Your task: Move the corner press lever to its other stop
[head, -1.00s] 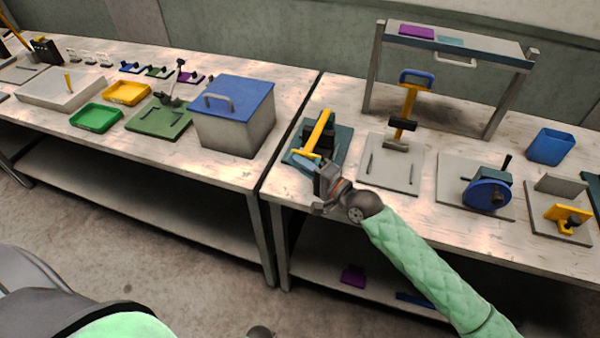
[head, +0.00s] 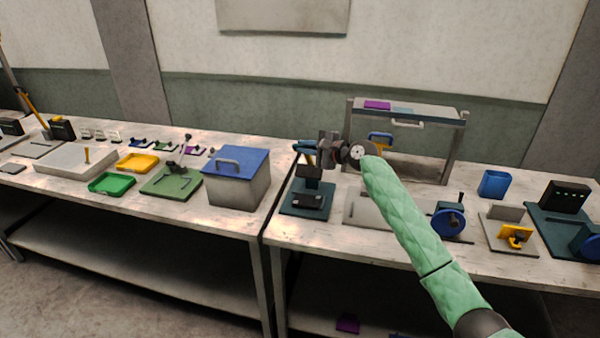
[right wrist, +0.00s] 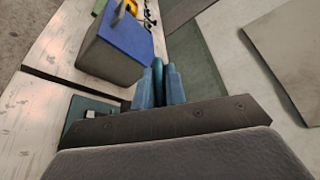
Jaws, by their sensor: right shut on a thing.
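The corner press stands at the left front corner of the right bench, with a teal base (head: 305,198) and a dark body (head: 313,172). Its lever is raised and mostly hidden behind my right gripper (head: 304,147), which is high above the base. In the right wrist view my right gripper (right wrist: 158,78) has its blue fingers shut on a narrow teal-blue bar between them, the press lever's handle. The press base also shows there at the lower left (right wrist: 88,103). My left gripper is not in view.
A grey box with a blue lid (head: 240,165) stands left of the press on the neighbouring bench. A raised shelf (head: 420,112) stands behind and right. A blue wheel device (head: 448,222) and a blue cup (head: 493,184) are further right.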

